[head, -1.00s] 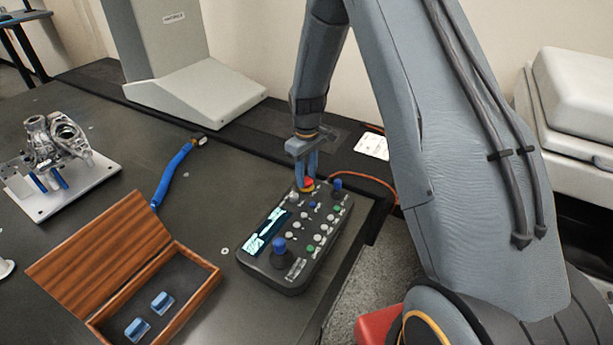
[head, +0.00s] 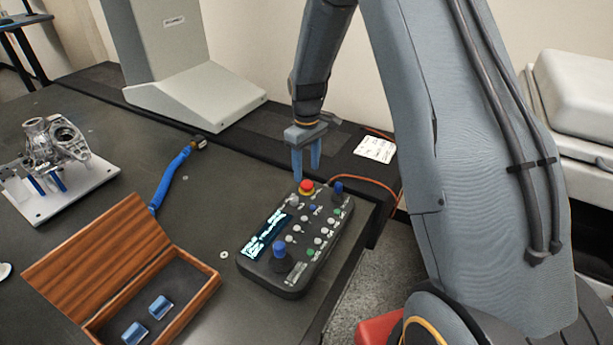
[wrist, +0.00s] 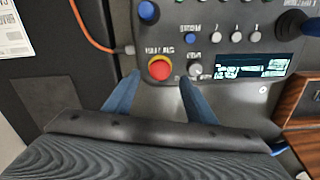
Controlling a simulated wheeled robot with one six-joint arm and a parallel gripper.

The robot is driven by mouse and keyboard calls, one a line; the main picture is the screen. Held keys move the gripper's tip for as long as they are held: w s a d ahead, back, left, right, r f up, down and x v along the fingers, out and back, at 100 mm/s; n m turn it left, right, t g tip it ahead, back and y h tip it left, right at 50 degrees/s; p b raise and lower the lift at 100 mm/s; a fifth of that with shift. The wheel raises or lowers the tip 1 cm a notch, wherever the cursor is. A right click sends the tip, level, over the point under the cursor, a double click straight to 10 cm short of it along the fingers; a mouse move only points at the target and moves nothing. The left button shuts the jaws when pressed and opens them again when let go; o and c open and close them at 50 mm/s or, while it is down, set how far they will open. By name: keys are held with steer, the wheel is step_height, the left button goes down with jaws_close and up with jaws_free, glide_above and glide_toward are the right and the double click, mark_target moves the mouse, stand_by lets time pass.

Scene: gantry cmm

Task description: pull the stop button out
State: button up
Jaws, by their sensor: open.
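The stop button (head: 306,186) is a red mushroom cap on a yellow ring at the far end of the dark control box (head: 290,290). In the wrist view the red button (wrist: 159,68) sits ahead of and between my two blue fingers. My gripper (head: 306,176) is open and empty, its fingers pointing down above and just behind the button. It appears clear of the button. In the wrist view the gripper (wrist: 153,92) has its fingers apart on either side of the button's line. I cannot tell how far out the button stands.
Blue joysticks (head: 279,252) and several small buttons stand on the box. An orange cable (head: 365,181) runs from its far side. An open wooden case (head: 205,290) with blue blocks lies to the left. A blue-handled tool (head: 172,178) and a metal part (head: 55,140) lie further left.

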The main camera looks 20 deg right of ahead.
mark_target(307, 184)
step_height(307, 184, up, 4)
steer(key=shift+f+b, duration=0.1)
steer(key=shift+b, duration=0.25)
steer(key=s+r+m, duration=0.3)
steer(key=s, duration=1)
steer(key=s+r+m+t, duration=0.1)
steer(key=s+r+m, duration=0.2)
steer(key=s, duration=1)
steer(key=shift+s+m, duration=0.35)
steer(key=shift+m, duration=0.05)
